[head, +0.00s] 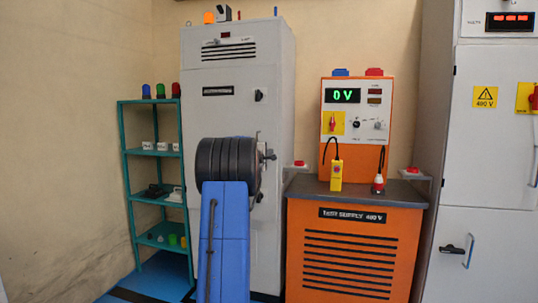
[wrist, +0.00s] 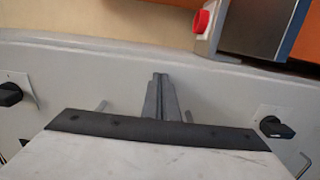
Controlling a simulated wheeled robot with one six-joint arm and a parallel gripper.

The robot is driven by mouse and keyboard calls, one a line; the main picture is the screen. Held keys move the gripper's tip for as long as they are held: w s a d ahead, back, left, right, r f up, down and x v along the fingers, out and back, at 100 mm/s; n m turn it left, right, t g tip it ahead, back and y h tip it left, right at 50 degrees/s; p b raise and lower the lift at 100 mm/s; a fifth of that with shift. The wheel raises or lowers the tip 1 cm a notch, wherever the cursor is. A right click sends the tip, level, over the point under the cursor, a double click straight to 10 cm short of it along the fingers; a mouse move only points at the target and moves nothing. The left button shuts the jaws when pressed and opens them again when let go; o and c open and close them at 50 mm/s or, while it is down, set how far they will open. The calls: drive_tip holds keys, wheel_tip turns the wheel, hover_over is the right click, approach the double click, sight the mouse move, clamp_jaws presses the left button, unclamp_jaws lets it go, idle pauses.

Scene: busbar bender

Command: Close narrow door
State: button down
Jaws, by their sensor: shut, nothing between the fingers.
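A tall grey cabinet (head: 232,75) stands in the middle of the head view, with a narrow door on its front. In the wrist view the grey door face (wrist: 75,80) runs across the picture with a black knob at each side. My gripper (wrist: 160,82) is shut and empty, its fingers pointing at the door face between the knobs; I cannot tell whether they touch it. In the head view my arm hides part of the door. I cannot tell whether the door is fully closed.
An orange test supply bench (head: 355,255) stands to the right, with a red button (head: 300,163) on a small shelf between. A teal shelf rack (head: 126,190) stands left. Another grey cabinet (head: 492,150) stands far right. Blue floor shows at lower left.

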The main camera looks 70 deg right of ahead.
drive_tip(key=shift+d, duration=0.1)
drive_tip(key=d, duration=0.3)
drive_tip(key=d+r, duration=0.1)
drive_tip(key=d, duration=0.1)
drive_tip(key=shift+d, duration=0.1)
drive_tip(key=shift+f, duration=0.1)
idle(0.4)
